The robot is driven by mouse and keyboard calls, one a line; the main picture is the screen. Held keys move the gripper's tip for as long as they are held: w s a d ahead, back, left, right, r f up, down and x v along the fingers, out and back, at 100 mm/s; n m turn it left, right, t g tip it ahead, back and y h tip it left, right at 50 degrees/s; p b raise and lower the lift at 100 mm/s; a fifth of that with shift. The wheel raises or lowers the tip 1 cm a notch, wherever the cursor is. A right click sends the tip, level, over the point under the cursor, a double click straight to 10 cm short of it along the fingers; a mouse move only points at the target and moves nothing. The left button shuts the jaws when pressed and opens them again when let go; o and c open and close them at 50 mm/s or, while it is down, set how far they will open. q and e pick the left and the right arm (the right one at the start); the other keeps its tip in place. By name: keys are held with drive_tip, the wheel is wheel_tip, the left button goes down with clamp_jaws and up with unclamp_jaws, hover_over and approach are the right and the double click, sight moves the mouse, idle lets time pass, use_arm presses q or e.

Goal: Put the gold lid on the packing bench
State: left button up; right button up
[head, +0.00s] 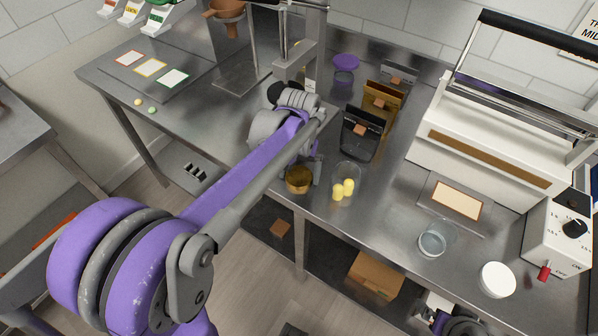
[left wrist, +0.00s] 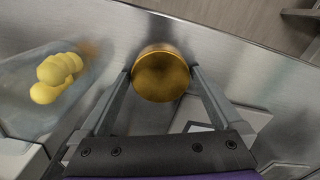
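The gold lid (head: 299,181) is at the front edge of the steel packing bench (head: 390,215), left of the yellow gummies. In the left wrist view the round gold lid (left wrist: 161,75) sits between the fingertips of my left gripper (left wrist: 161,72). Both fingers appear to touch its sides. In the head view my left gripper (head: 312,172) is partly hidden behind its own arm. I cannot tell whether the lid rests on the bench or is slightly raised. A purple and dark part of my right arm shows at the bottom; its fingers cannot be made out.
A clear jar (head: 349,169) with yellow gummies (head: 343,189) stands right of the lid. To the right are a sealer (head: 490,145), a glass jar (head: 432,241) and a white lid (head: 497,279). Bare bench lies between.

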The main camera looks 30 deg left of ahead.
sight(299, 177)
use_arm(q)
drive_tip(key=shift+r, duration=0.35)
wheel_tip(299, 177, up, 12)
drive_tip(key=p, duration=0.2)
drive_tip(key=s+d+f+m+t, duration=0.1)
drive_tip(key=s+d+f+t, duration=0.1)
drive_tip(key=s+f, duration=0.4)
drive_tip(key=s+d+f+m+t, duration=0.2)
drive_tip(key=s+f, duration=0.4)
drive_tip(key=s, duration=0.3)
drive_tip(key=d+t, duration=0.1)
drive_tip(key=d, duration=0.1)
drive_tip(key=shift+s+d+f, duration=0.15)
drive_tip(key=shift+d+f, duration=0.05)
drive_tip(key=shift+d, duration=0.2)
